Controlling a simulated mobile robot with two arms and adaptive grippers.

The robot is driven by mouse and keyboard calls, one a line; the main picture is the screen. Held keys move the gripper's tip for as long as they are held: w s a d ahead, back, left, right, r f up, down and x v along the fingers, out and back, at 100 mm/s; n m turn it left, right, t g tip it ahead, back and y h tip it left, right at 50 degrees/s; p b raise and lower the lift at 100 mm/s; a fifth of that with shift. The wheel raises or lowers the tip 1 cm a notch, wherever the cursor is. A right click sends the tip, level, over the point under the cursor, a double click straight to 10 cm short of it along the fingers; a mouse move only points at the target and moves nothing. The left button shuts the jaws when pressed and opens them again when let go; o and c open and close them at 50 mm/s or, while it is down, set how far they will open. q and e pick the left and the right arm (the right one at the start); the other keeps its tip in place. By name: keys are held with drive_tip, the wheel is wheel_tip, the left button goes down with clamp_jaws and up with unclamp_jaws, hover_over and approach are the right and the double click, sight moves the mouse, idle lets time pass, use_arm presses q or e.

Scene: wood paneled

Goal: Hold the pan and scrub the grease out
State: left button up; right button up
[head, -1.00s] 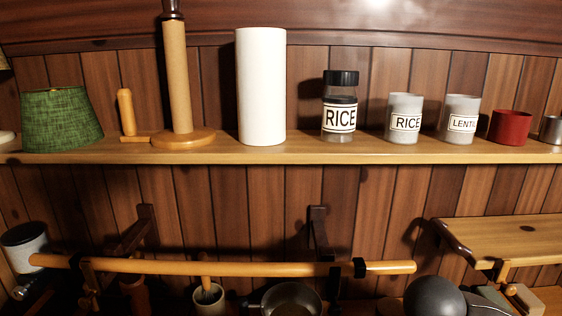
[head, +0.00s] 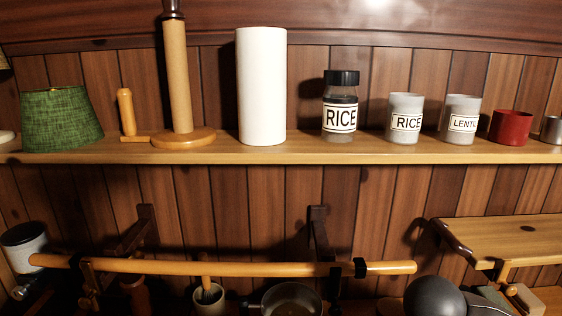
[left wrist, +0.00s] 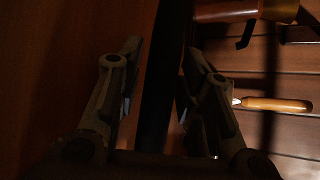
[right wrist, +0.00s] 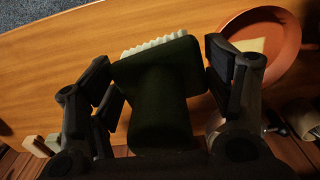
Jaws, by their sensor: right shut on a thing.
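A dark green scrubbing brush (right wrist: 158,92) with pale bristles along its far edge is between the fingers of my right gripper (right wrist: 157,75), which is shut on it above a wooden surface. A round reddish-brown dish or pan (right wrist: 291,32) lies to the right of that gripper, with a pale yellow patch (right wrist: 250,46) inside; I cannot tell if the patch is grease. My left gripper (left wrist: 162,55) has its fingers apart, with a dark upright strip (left wrist: 160,85) showing between them; contact is unclear.
A wooden shelf (head: 300,151) carries jars, canisters, a green lampshade (head: 61,119) and a white cylinder (head: 261,85). A wooden rail (head: 220,268) on brackets runs below it. A raised wooden ledge (head: 505,238) is at right. The left wrist view is very dark.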

use_arm(q)
drive_tip(key=shift+c, duration=0.2)
clamp_jaws()
drive_tip(key=shift+s+f, duration=0.1)
drive_tip(key=shift+f, duration=0.15)
idle(1.0)
